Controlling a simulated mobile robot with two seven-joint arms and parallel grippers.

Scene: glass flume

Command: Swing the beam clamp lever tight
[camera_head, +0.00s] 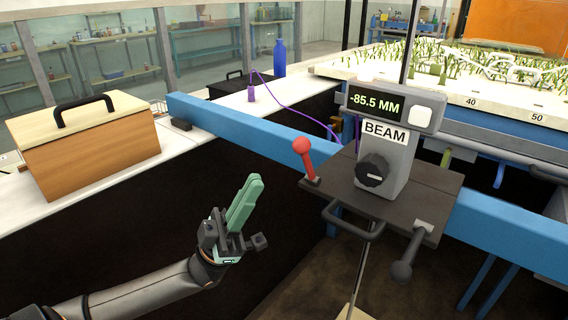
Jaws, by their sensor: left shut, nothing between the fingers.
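The beam clamp lever (305,160) has a red knob and red shaft and stands nearly upright, leaning a little left, at the left edge of the dark carriage plate (429,203). The plate sits on the blue beam (258,134). The grey unit labelled BEAM (385,150) stands on the plate with a black dial and a display reading -85.5 MM. My left gripper (256,181), with green fingers, is shut and empty. It is in front of and to the left of the lever, apart from it. My right gripper is not in view.
A wooden box (86,143) with a black handle sits on the white ledge at left. A blue bottle (280,58) and purple cable (272,95) are behind the beam.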

